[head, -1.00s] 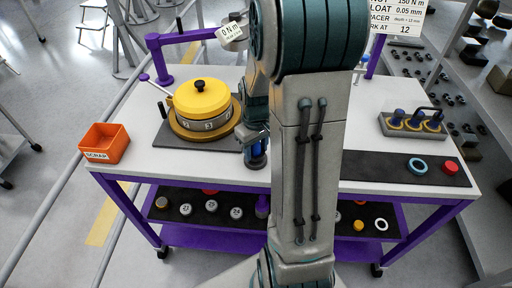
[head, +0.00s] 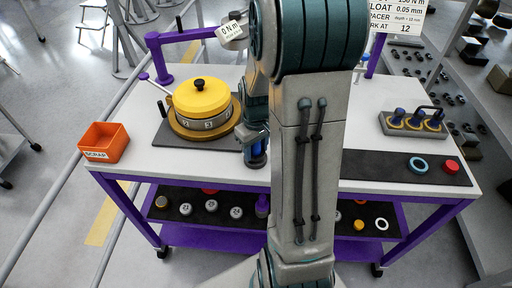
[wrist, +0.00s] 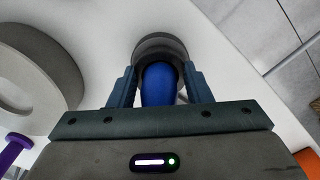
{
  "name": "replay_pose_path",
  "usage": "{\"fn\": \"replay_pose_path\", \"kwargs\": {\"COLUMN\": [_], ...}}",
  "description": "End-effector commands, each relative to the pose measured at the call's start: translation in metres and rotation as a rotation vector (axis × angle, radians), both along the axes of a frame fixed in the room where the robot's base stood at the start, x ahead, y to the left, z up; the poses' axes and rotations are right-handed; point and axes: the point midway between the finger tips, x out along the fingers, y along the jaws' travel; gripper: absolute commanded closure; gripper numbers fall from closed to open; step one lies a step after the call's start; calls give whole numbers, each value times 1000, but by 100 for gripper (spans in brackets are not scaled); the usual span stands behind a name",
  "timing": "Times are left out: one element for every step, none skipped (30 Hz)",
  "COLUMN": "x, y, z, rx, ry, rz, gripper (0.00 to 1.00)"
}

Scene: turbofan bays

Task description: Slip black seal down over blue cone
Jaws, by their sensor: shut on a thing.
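In the wrist view, my gripper (wrist: 160,88) is shut on the black seal (wrist: 160,44), a dark ring whose far side arches between and beyond the fingers. The rounded blue cone (wrist: 160,84) shows inside the ring, between the fingers. The near side of the seal is hidden, so I cannot tell how far down the cone it sits. In the head view, my gripper is mostly hidden behind my arm, and the blue cone (head: 257,157) shows below it near the table's front edge.
A yellow-lidded round housing (head: 203,98) stands on a dark plate just left of my gripper. An orange scrap bin (head: 105,142) is at the left table edge. At right are a block with blue-handled pieces (head: 412,123), a teal ring (head: 418,165) and a red cap (head: 451,166).

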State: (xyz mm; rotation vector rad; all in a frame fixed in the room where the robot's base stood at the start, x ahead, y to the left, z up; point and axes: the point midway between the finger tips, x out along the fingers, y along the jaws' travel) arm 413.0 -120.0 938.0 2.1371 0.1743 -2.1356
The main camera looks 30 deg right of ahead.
Motion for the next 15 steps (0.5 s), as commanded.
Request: {"fn": "replay_pose_path", "kwargs": {"x": [0,0,0,0,0,0,0,0,0,0,0,0,0,0,0], "y": [0,0,0,0,0,0,0,0,0,0,0,0,0,0,0], "z": [-1,-2,-2,-2,-3,-3,-4,-4,-5,-5,-5,-6,-6,-7,-7], "rx": [0,0,0,0,0,0,0,0,0,0,0,0,0,0,0], "ry": [0,0,0,0,0,0,0,0,0,0,0,0,0,0,0], "rz": [0,0,0,0,0,0,0,0,0,0,0,0,0,0,0], "gripper": [77,77,77,77,77,77,77,77,77,77,77,77,77,77,77]}}
